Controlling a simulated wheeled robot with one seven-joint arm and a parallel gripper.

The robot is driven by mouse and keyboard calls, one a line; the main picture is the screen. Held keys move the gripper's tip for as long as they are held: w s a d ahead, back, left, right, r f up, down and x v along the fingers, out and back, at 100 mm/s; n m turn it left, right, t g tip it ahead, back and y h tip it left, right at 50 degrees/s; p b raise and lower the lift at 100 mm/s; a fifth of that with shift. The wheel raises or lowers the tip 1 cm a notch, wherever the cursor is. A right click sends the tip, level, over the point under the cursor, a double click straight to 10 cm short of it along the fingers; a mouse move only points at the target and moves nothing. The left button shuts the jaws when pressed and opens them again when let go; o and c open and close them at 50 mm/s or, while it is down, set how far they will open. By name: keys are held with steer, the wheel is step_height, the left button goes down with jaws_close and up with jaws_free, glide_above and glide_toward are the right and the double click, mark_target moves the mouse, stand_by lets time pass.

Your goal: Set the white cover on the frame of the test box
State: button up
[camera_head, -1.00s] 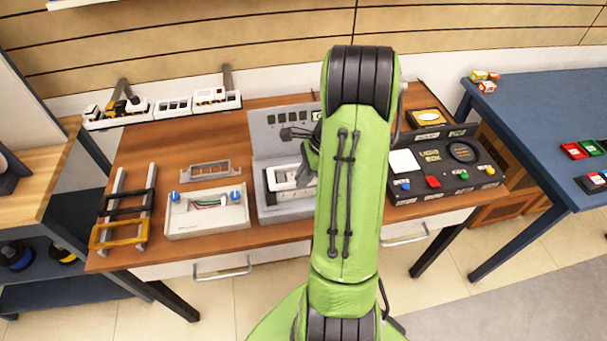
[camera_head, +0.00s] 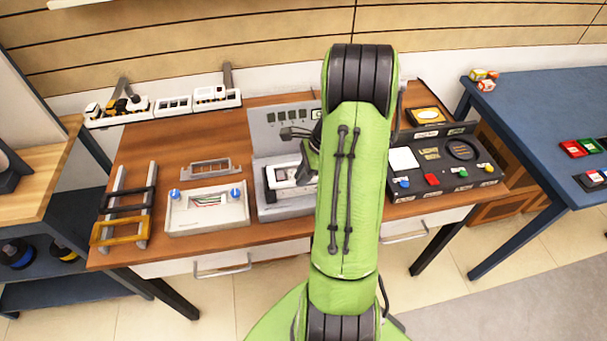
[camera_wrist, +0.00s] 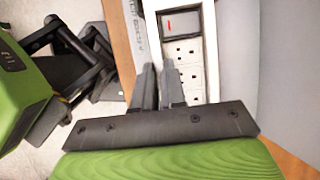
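The test box (camera_head: 286,211) is a grey unit with an upright back panel, at the middle of the workbench. The white cover (camera_head: 284,168) is at its bay, partly hidden by my arm. A dark frame edge (camera_head: 268,186) shows at its left. In the wrist view, the long white cover (camera_wrist: 212,60) surrounds a dark switch window with a red mark and several sockets. My gripper (camera_wrist: 158,68) has its two fingers close together at the cover's left edge, seemingly pinching its side wall. It also shows in the head view (camera_head: 309,150). Whether the cover is fully seated cannot be told.
A white box with blue knobs (camera_head: 206,222) stands left of the test box, a grey frame (camera_head: 211,170) behind it. A black button panel (camera_head: 445,174) stands right. A rack with coloured handles (camera_head: 122,232) is at the far left. Bare wood lies between.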

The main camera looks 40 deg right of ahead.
steer(key=o, duration=0.5)
steer(key=shift+s+a+f, duration=0.2)
steer(key=shift+s+f, duration=0.15)
steer(key=shift+s, duration=0.05)
steer(key=shift+o, duration=0.2)
steer(key=shift+w, duration=0.1)
steer(key=shift+w+d+r+p, duration=0.15)
steer(key=shift+w+r+p, duration=0.1)
steer(key=shift+r+p, duration=0.35)
steer(key=shift+w+d+r+p, duration=0.2)
steer(key=shift+r+p, duration=0.25)
steer(key=shift+p, duration=0.2)
step_height(320, 180, up, 2)
steer(key=shift+s+a+r+p, duration=0.1)
steer(key=shift+s+a+p, duration=0.05)
steer(key=shift+p, duration=0.9)
step_height(320, 180, up, 2)
steer(key=shift+p, duration=1.05)
